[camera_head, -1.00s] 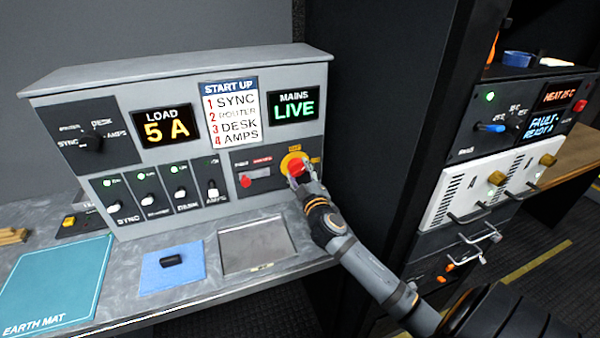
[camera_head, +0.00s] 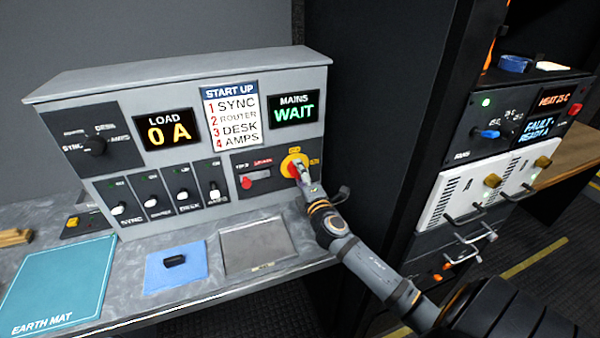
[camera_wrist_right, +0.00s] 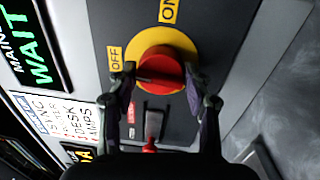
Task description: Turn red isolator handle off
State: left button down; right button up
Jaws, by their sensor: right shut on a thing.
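The red isolator handle (camera_head: 293,170) sits on a round yellow plate (camera_head: 284,163) at the right of the grey panel. My right gripper (camera_head: 301,173) is shut on it and partly covers it. In the right wrist view the red handle (camera_wrist_right: 160,68) lies between the two fingers of the gripper (camera_wrist_right: 161,77). A yellow OFF label (camera_wrist_right: 117,58) is left of the plate and an ON label (camera_wrist_right: 170,10) is above it. The handle's dark bar lies roughly crosswise between the fingers. The mains display (camera_head: 294,109) reads WAIT and the load display (camera_head: 168,131) reads 0 A. My left gripper is not in view.
A small red switch (camera_head: 246,181) is left of the handle. Several toggle switches (camera_head: 183,197) line the panel's lower left. A start-up list (camera_head: 231,115) hangs between the displays. A dark rack (camera_head: 375,110) stands close on the right. A blue mat (camera_head: 175,268) lies in front.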

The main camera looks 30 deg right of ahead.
jog(key=shift+f+n, duration=0.15)
jog(key=shift+n, duration=0.45)
jog(key=o, duration=1.1)
jog(key=shift+o, duration=0.2)
jog(key=shift+s, duration=0.1)
jog(key=v, duration=1.1)
jog(key=shift+s, duration=0.4)
jog(key=shift+f, duration=0.1)
